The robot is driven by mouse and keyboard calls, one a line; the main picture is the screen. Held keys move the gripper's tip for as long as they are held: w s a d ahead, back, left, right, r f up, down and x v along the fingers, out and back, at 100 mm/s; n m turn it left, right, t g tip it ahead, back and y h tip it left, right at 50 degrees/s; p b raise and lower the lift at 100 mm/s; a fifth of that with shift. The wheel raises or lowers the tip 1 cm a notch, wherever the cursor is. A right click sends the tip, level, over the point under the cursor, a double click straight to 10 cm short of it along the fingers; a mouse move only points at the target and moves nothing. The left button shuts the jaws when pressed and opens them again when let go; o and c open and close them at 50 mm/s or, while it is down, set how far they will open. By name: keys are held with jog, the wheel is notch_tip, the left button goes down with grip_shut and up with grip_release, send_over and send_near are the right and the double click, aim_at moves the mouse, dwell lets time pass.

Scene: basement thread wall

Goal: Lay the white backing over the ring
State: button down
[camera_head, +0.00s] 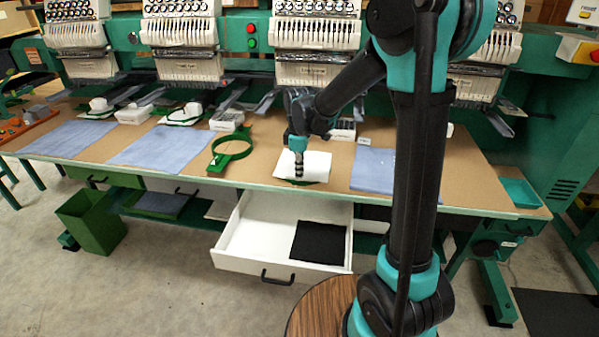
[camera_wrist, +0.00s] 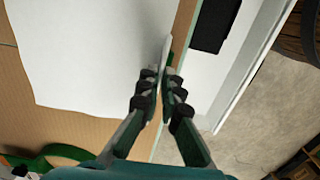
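The white backing (camera_head: 316,163) lies flat on the table near its front edge. A strip of green, seemingly a ring (camera_head: 302,182), shows from under its front side; the rest of that ring is hidden. My gripper (camera_head: 298,174) is at the backing's front left part, pointing down. In the wrist view my gripper (camera_wrist: 162,88) has its fingers close together, with a raised white edge of the backing (camera_wrist: 90,50) between the tips. A bit of green shows beside the fingertips. A second green ring (camera_head: 217,161) with a bracket lies uncovered to the left.
An open white drawer (camera_head: 258,238) below the table holds a black sheet (camera_head: 320,243). Blue cloths (camera_head: 72,138) lie along the table, one just right of the backing (camera_head: 373,170). Embroidery machines (camera_head: 315,35) stand behind. A green bin (camera_head: 92,222) stands on the floor at left.

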jog(key=c, duration=1.6)
grip_release()
jog(key=shift+c, duration=0.2)
jog(key=shift+r, duration=0.1)
